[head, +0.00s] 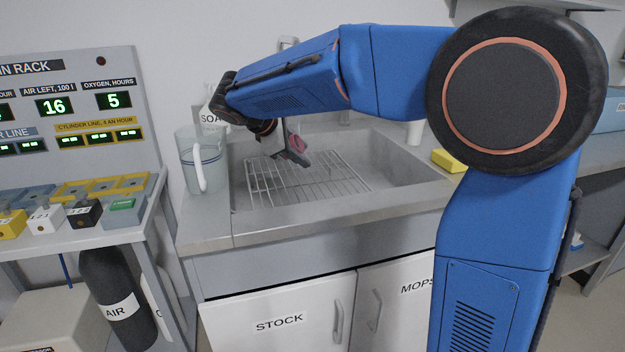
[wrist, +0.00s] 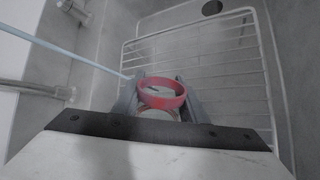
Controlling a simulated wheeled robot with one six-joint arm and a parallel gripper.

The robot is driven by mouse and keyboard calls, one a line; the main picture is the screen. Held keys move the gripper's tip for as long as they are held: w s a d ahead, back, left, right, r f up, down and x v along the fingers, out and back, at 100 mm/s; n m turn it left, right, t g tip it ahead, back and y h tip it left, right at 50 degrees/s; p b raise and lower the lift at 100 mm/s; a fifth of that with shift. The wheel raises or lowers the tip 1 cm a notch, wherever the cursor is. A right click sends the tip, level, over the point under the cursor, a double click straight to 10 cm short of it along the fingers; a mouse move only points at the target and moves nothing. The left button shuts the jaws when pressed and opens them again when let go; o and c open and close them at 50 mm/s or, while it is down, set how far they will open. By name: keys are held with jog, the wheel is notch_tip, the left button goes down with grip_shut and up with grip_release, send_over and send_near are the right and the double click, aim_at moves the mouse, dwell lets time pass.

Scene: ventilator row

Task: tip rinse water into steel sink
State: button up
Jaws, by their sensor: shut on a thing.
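My gripper (head: 292,150) is over the left part of the steel sink (head: 405,168), above the wire rack. It is shut on a small cup with a pink-red rim (head: 299,143). In the wrist view the red cup (wrist: 163,92) sits between the two grey fingers of my gripper (wrist: 160,100), and I look onto its round mouth. Something greyish shows inside the cup, but I cannot tell whether it is water. The sink floor and its dark drain hole (wrist: 212,7) show past the rack.
A wire rack (head: 262,190) lies in the sink. A clear jug (head: 203,165) with a white handle stands on the left rim, with a soap bottle (head: 211,117) behind it. A yellow sponge-like block (head: 448,160) lies on the right counter. The sink's right part is clear.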

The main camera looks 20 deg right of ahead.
jog(key=shift+f+y, duration=0.25)
jog(key=shift+y, duration=0.05)
jog(key=shift+a+r+m+t+y, duration=0.15)
jog(key=shift+m+t+y, duration=0.2)
jog(key=shift+y, duration=0.35)
dwell(0.5)
jog(key=shift+s+d+r+m+t+y, duration=0.15)
jog(key=shift+s+d+m+t+y, duration=0.15)
jog(key=shift+d+y, duration=0.3)
dwell(0.5)
jog(key=shift+w+r+m+t+y+p, duration=0.15)
jog(key=shift+m+t+y, duration=0.15)
jog(key=shift+y, duration=0.4)
jog(key=shift+s+r+m+t+y+p, duration=0.15)
jog(key=shift+m+t+y, duration=0.1)
jog(key=shift+y, duration=0.45)
dwell(0.8)
jog(key=shift+w+f+m+t+y, duration=0.1)
jog(key=shift+f+m+t+y, duration=0.3)
jog(key=shift+f+y, duration=0.3)
dwell(0.5)
jog(key=shift+r+m+t+y+p, duration=0.25)
jog(key=shift+m+t+y+p, duration=0.2)
jog(key=shift+t+y, duration=0.5)
dwell(1.1)
